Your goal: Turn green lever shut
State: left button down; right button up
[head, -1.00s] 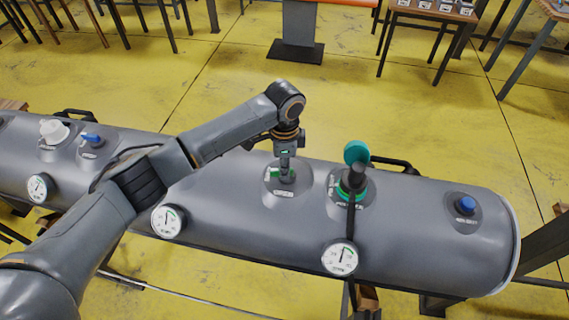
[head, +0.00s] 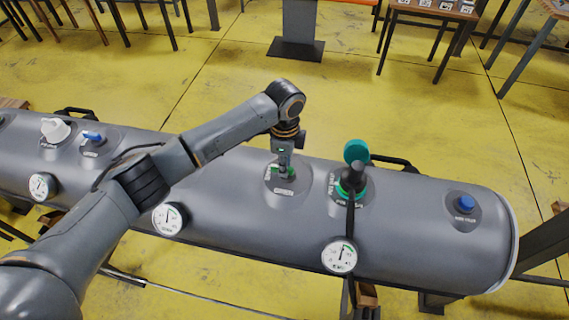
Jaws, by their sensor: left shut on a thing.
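The green lever (head: 275,170) sits on a round dark mount on top of the grey inflatable tube (head: 420,225). Only a small part of the lever shows beside and under my gripper. My left gripper (head: 283,172) points down from above and is shut on the green lever. The fingers hide most of it, so its exact angle is hard to tell. My right gripper is not in view.
A blue knob (head: 466,203) is at the right end. A white cap (head: 55,130) and a blue lever (head: 93,136) are at the left. Gauges, including one gauge (head: 340,256), line the front side.

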pick_arm(q)
jog(key=c, duration=1.3)
grip_release()
jog(key=shift+r, duration=0.1)
notch_tip(320, 180, up, 12)
